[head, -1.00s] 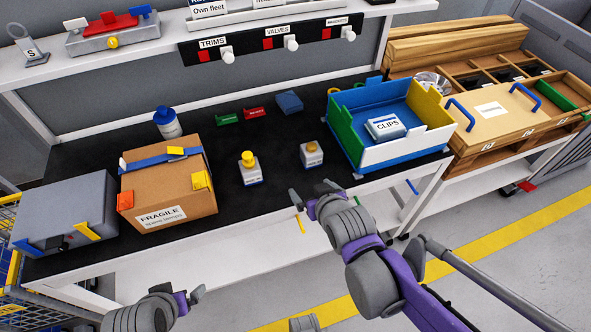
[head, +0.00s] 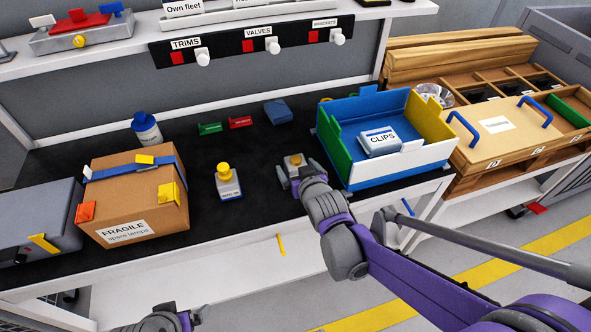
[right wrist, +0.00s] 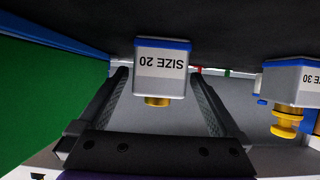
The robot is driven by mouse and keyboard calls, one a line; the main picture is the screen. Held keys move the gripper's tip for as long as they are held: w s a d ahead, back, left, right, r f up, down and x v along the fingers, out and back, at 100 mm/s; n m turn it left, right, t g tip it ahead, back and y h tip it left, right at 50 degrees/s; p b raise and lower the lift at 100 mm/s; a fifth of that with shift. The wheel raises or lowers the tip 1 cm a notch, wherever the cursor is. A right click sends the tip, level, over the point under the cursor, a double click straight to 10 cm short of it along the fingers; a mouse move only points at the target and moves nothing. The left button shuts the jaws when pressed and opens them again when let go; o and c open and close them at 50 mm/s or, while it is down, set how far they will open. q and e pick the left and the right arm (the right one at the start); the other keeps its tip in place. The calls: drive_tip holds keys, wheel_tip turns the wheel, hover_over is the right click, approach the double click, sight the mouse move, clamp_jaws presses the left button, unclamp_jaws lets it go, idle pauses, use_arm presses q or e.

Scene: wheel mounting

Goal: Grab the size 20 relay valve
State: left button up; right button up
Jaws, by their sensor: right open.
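The size 20 relay valve (head: 294,161) is a small grey block with a brass top, standing on the black bench mat. In the right wrist view the valve (right wrist: 161,70) shows its "SIZE 20" label upside down, between the two fingers. My right gripper (head: 299,176) is open around it, with a finger on each side and gaps visible in the wrist view (right wrist: 165,100). The fingers partly hide the valve in the head view. My left gripper (head: 188,318) shows only partly at the bottom edge; its jaws are unclear.
The size 30 valve (head: 228,182), with a yellow knob, stands left of the right gripper. The blue, green, white and yellow bin (head: 400,162) with a CLIPS box (head: 380,142) is close on the right. A FRAGILE carton (head: 135,205) stands at left. Mat behind is partly free.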

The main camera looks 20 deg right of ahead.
drive_tip(key=shift+w+f, duration=0.3)
drive_tip(key=shift+w, duration=0.35)
clamp_jaws()
